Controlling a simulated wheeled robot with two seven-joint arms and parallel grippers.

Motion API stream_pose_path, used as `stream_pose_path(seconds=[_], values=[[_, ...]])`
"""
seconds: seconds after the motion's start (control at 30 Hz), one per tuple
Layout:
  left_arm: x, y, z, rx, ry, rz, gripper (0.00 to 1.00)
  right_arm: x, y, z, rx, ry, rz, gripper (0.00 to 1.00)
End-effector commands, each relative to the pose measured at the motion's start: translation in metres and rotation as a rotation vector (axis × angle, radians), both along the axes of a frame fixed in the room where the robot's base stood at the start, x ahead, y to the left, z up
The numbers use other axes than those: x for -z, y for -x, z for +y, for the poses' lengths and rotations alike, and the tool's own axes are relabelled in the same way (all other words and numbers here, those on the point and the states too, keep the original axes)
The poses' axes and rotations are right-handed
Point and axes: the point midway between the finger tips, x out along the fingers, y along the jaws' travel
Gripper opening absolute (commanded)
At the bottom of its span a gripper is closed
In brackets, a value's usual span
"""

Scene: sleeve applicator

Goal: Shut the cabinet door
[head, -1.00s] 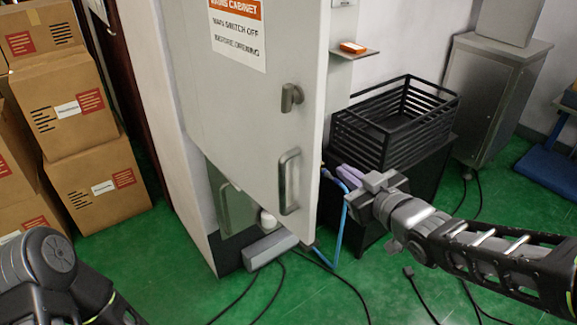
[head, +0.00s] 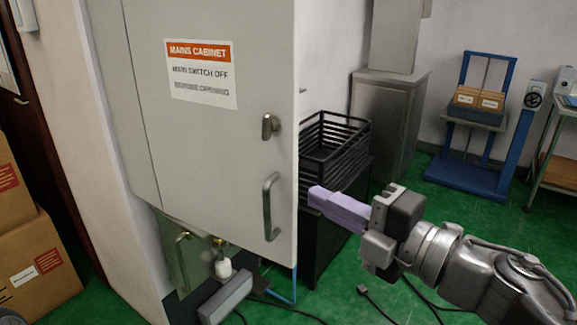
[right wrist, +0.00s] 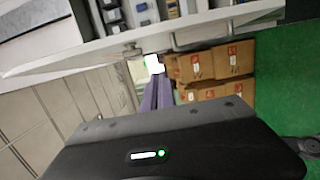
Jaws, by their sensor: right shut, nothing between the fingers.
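The pale grey cabinet door (head: 215,140) stands open, its free right edge swung out. It carries an orange-and-white sign, a small latch (head: 269,127) and a long bar handle (head: 271,207). In the right wrist view the door (right wrist: 90,62) is seen nearly edge-on, with the cabinet's inside (right wrist: 145,14) beyond it. My right gripper (head: 316,194) is shut and empty, its lilac fingers pointing left, just right of the door's free edge in the head view. Whether they touch the door I cannot tell. My left gripper is not in view.
A black slatted basket (head: 334,140) sits on a dark stand behind the door edge. A grey box (head: 225,297) and cables lie on the green floor below. Cartons (head: 35,262) stand at the left. A metal pedestal (head: 388,112) and a blue rack (head: 482,120) stand behind.

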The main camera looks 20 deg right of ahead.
Motion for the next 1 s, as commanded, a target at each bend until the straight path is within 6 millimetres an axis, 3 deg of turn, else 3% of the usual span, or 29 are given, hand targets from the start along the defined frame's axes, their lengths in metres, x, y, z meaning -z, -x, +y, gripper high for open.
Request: stream_pose_path(seconds=[0.27,0.7,0.8,1.0], values=[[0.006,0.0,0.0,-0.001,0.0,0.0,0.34,0.002,-0.017,0.01,-0.002,-0.001,0.003,0.0],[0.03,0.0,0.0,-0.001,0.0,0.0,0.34,0.004,-0.089,0.053,-0.001,-0.003,0.004,0.0],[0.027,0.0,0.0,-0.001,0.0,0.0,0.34,0.001,-0.101,0.037,0.004,-0.003,0.003,0.0],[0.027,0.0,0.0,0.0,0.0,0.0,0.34,0.0,-0.113,0.024,0.002,-0.003,0.001,0.0]])
